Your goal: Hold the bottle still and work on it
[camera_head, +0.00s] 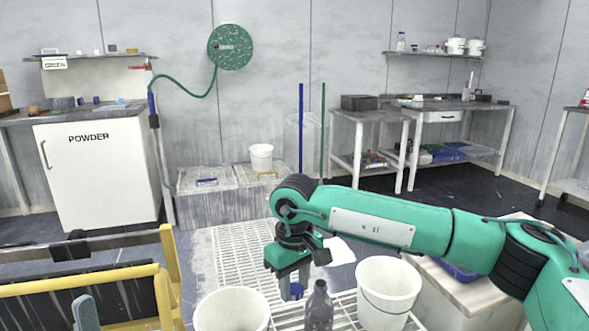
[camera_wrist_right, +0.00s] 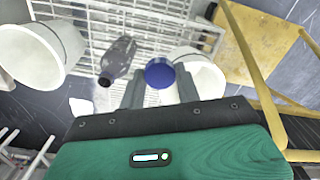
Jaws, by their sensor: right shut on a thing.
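A grey translucent bottle (camera_head: 319,310) stands at the bottom of the head view, between two white buckets. It also shows in the right wrist view (camera_wrist_right: 119,58), with its dark neck end toward the gripper. My right gripper (camera_head: 292,288) points down just left of the bottle, apart from it. Its fingers are shut on a round blue cap-like thing (camera_wrist_right: 160,72), which shows as a small blue patch in the head view (camera_head: 296,291). The lower part of the blue thing is hidden.
White buckets stand left (camera_head: 232,309) and right (camera_head: 388,291) of the bottle, close to the right gripper. A white wire grid (camera_head: 236,256) lies beneath. A yellow rail frame (camera_head: 85,285) is at lower left. A powder cabinet (camera_head: 97,170) and tables stand farther back.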

